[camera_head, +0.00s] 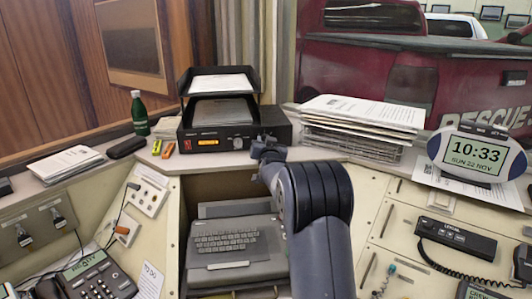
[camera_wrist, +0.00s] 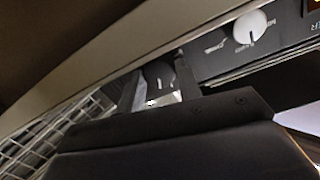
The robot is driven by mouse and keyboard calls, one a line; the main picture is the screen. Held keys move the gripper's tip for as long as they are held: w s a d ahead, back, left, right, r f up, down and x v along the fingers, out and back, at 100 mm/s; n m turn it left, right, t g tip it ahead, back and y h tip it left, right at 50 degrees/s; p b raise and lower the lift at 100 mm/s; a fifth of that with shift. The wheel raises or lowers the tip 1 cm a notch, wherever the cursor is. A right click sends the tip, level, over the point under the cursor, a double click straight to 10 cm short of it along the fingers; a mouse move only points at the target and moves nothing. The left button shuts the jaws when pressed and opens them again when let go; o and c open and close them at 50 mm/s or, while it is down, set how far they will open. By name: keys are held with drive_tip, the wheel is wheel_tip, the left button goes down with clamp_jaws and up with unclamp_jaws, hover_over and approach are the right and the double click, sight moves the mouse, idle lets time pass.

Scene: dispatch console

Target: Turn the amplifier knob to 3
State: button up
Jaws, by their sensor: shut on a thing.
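The amplifier (camera_head: 221,134) is a black box with an orange display, standing on the ledge below a paper tray. A pale round knob (camera_head: 238,142) sits on its front; it also shows in the wrist view (camera_wrist: 250,26), apart from my gripper. My gripper (camera_head: 262,147) is at the right part of the amplifier's front. In the wrist view my gripper (camera_wrist: 158,82) has its two fingers on either side of a dark, rounded knob (camera_wrist: 158,72) and is shut on it. That knob's markings are too dark to read, and in the head view my gripper hides it.
A black paper tray (camera_head: 183,88) stands on the amplifier. A stack of papers (camera_head: 360,113) is close on the right. A green bottle (camera_head: 139,113) and a highlighter (camera_head: 168,150) are on the left. A clock (camera_head: 474,155) stands far right.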

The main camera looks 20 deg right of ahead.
drive_tip(key=shift+m+b, duration=0.3)
drive_tip(key=shift+m, duration=0.1)
drive_tip(key=shift+r, duration=0.1)
drive_tip(key=o, duration=1)
drive_tip(key=shift+s, duration=0.1)
drive_tip(key=b+v, duration=0.1)
drive_tip(key=v, duration=0.9)
drive_tip(key=shift+s+b, duration=0.3)
drive_tip(key=shift+b, duration=0.05)
drive_tip(key=shift+c, duration=0.2)
